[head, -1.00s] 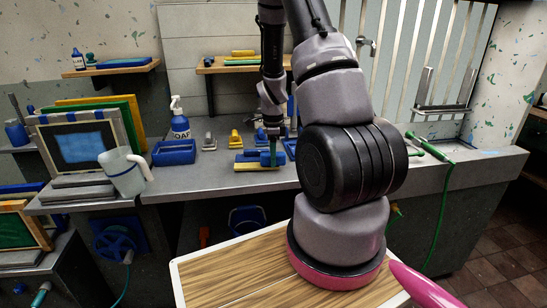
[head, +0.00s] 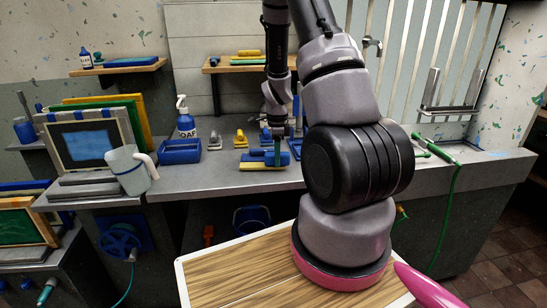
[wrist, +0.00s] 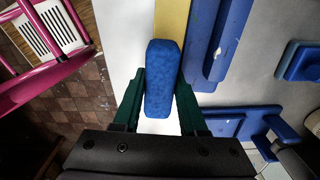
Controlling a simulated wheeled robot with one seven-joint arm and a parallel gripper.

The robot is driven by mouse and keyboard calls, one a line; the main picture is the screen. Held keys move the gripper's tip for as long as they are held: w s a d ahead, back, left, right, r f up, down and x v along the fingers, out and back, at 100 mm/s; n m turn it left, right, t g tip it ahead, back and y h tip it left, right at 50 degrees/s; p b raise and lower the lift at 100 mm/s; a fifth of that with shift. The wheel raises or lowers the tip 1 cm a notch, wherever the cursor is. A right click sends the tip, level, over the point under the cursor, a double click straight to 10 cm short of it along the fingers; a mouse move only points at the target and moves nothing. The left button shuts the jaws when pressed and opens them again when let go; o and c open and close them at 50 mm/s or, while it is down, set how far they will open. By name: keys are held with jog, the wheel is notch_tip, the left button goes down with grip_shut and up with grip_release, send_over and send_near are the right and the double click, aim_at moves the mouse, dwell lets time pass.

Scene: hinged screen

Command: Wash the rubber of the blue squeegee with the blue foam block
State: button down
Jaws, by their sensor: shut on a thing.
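My gripper (wrist: 160,95) is shut on the blue foam block (wrist: 163,72), with one green finger on each side of it. In the head view my gripper (head: 277,150) hangs over the counter's front part, at the blue squeegee (head: 255,155). The squeegee lies on the counter with a yellow strip along its front edge. In the wrist view the squeegee's blue body (wrist: 203,40) and yellow strip (wrist: 172,18) run beside and beyond the foam. The foam overlaps part of the yellow strip in this view; I cannot tell whether they touch.
On the counter (head: 205,185) stand a blue tray (head: 180,153), a soap bottle (head: 186,122), a grey squeegee-like tool (head: 215,142), a yellow one (head: 240,139) and a pitcher (head: 128,165). A green hose (head: 455,195) hangs at the right. Counter left of the squeegee is clear.

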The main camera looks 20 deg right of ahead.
jog(key=shift+s+d, duration=0.1)
jog(key=shift+d, duration=0.15)
jog(key=shift+s+d, duration=0.2)
jog(key=shift+d, duration=0.25)
jog(key=shift+s+d, duration=0.2)
jog(key=shift+d, duration=0.25)
jog(key=shift+a, duration=0.1)
jog(key=shift+w+a, duration=0.4)
jog(key=shift+a, duration=0.45)
jog(key=shift+w+a, duration=0.2)
jog(key=shift+a, duration=0.25)
jog(key=shift+w+a, duration=0.2)
jog(key=shift+a, duration=0.25)
